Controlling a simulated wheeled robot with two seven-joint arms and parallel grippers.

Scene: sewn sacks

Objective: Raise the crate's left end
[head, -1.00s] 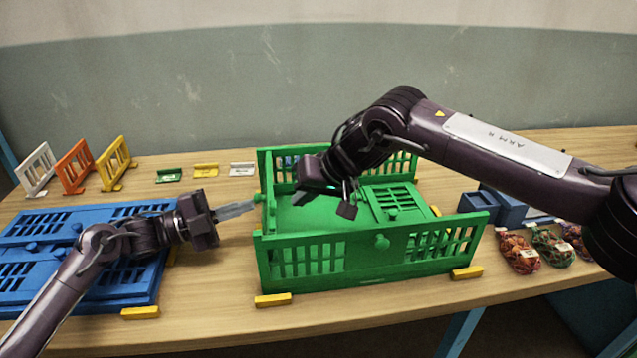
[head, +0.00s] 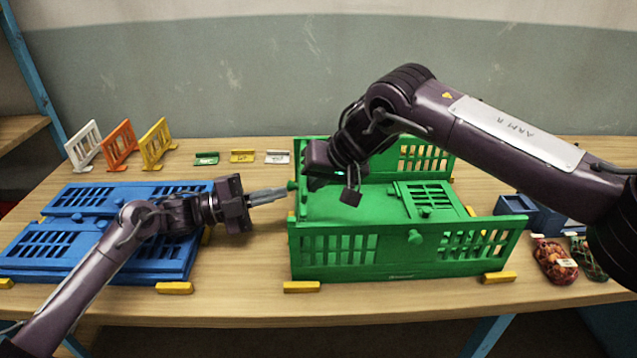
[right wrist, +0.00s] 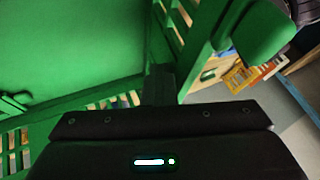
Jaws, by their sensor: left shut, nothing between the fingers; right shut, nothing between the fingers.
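The green crate (head: 335,262) stands on the table with its front and back walls upright. Its slotted right end (head: 434,198) lies folded flat inside. The left end (head: 294,205) looks upright or nearly so in the head view, seen almost edge-on, with its knob (head: 292,185) facing left; its exact tilt is unclear. My left gripper (head: 283,194) is shut and empty, just outside the left end by the knob. My right gripper (head: 315,184) is shut and empty inside the crate near the left end; its finger (right wrist: 158,84) is beside green slotted panelling in the right wrist view.
A folded blue crate (head: 110,240) lies at left under my left arm. White, orange (head: 120,143) and yellow small racks stand behind it, with small tags (head: 242,156) nearby. Blue bins (head: 515,213) and netted sacks (head: 555,262) are at right. Yellow blocks (head: 301,287) sit at the crate's corners.

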